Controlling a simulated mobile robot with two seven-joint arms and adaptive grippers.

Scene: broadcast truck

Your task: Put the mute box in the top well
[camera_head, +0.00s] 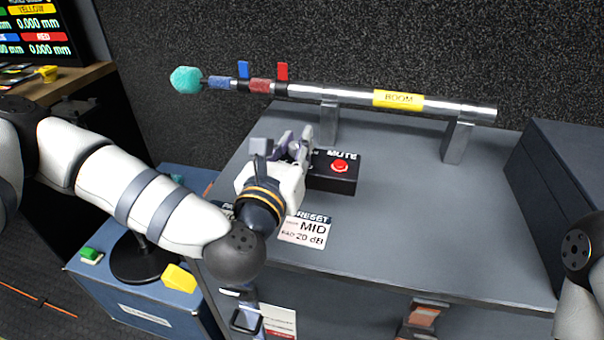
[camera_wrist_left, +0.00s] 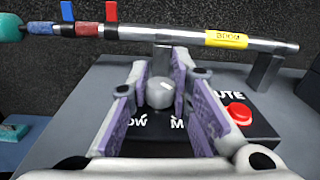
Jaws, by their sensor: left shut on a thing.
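The mute box (camera_head: 331,184) is black, with a red button and the word MUTE on top. It sits on the grey counter behind the PRESET card; it also shows in the left wrist view (camera_wrist_left: 262,128). My left gripper (camera_head: 296,147) is over the box's left part. In the left wrist view, its lilac-padded fingers (camera_wrist_left: 160,70) stand on both sides of a round grey knob (camera_wrist_left: 160,95) on the box and are shut on it. The fingers hide part of the box and its lettering. My right arm shows at the right edge; its gripper is out of view. I cannot make out the top well.
A boom pole (camera_head: 340,95) rests on two stands behind the box. A PRESET card (camera_head: 304,230) reads MID, PAD 20 dB. A dark case (camera_head: 560,190) stands at right; the counter between is clear. A blue case (camera_head: 140,300) is lower left.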

